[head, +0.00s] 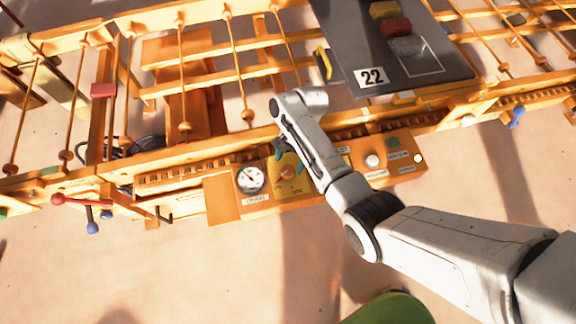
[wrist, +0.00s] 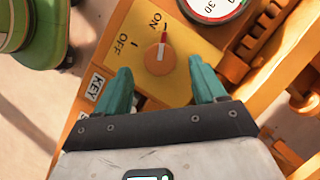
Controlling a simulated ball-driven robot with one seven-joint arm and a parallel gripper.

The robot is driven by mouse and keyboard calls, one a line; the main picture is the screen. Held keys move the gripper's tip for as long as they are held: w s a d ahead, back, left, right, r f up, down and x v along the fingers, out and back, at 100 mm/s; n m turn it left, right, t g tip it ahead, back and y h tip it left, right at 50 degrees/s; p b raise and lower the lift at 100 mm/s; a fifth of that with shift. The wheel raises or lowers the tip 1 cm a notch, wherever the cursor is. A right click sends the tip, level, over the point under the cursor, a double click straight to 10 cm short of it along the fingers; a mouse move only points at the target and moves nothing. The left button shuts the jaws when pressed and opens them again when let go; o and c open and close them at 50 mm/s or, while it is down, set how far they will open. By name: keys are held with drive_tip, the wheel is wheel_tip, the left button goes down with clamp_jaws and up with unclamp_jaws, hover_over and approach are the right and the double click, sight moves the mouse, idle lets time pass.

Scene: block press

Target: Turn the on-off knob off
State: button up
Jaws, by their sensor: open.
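The on-off knob (wrist: 159,61) is a round orange knob on a yellow plate (wrist: 181,83) in the wrist view. Its red-and-white pointer is turned towards the printed ON; OFF is printed to the left of ON. My gripper (wrist: 159,72) is open, with one teal finger to the lower left of the knob and one to its right. The fingers are empty, and I see no contact with the knob. In the head view the knob (head: 288,173) sits on the orange control panel, with my gripper over it and partly hidden by the arm.
A round gauge (head: 250,180) is left of the knob. A white button (head: 372,160), a green button (head: 393,143) and a lit yellow lamp (head: 418,158) are to the right. A KEY label (wrist: 96,87) lies beside the left finger. A dark board marked 22 (head: 373,78) hangs above.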

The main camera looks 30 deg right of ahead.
sight(287, 170)
drive_tip(key=shift+x, duration=1.7)
drive_tip(key=shift+c, duration=0.5)
drive_tip(key=c, duration=0.9)
